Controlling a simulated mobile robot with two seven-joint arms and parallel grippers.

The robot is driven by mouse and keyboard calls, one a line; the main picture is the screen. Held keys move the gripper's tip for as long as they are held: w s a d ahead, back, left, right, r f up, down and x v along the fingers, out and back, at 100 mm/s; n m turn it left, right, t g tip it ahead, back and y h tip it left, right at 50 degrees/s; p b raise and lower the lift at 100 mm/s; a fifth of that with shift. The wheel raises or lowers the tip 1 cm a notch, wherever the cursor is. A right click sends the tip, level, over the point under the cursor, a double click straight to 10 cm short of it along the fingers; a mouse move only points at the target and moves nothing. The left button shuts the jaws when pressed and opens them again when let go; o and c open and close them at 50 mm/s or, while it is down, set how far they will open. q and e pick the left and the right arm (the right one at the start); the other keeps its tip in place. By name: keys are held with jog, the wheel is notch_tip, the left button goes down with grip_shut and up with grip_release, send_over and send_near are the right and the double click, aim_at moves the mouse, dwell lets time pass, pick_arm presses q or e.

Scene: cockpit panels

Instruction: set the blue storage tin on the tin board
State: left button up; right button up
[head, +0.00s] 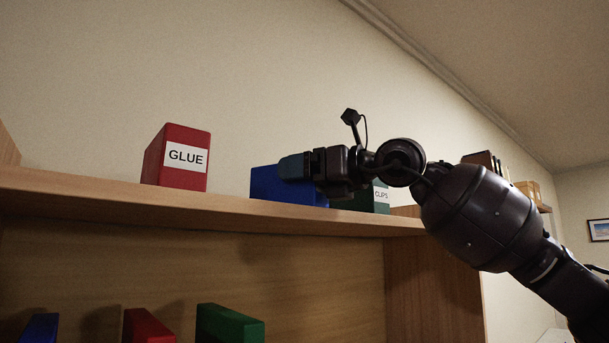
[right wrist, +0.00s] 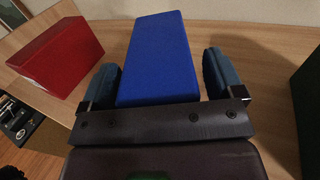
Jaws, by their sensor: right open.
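The blue storage tin (head: 262,186) lies on the top wooden shelf board (head: 110,190), between a red tin and a green one. My right gripper (head: 291,167) reaches in from the right and hides part of the blue tin in the head view. In the right wrist view the blue tin (right wrist: 160,45) extends between the two fingers of the open right gripper (right wrist: 160,75). The left finger looks very near the tin; a small gap shows at the right finger. I cannot tell which surface is the tin board. My left gripper is not in view.
A red tin labelled GLUE (head: 182,157) stands left of the blue tin. A green tin labelled CLIPS (head: 381,197) stands close on its right, partly behind my gripper. Lower down, blue, red and green (head: 230,323) tops show inside the shelf unit.

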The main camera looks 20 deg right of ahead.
jog(key=shift+s+d, duration=0.1)
jog(key=shift+d, duration=0.1)
jog(key=b+v, duration=0.3)
jog(key=v, duration=0.8)
jog(key=shift+s+d, duration=0.2)
jog(key=shift+r, duration=0.1)
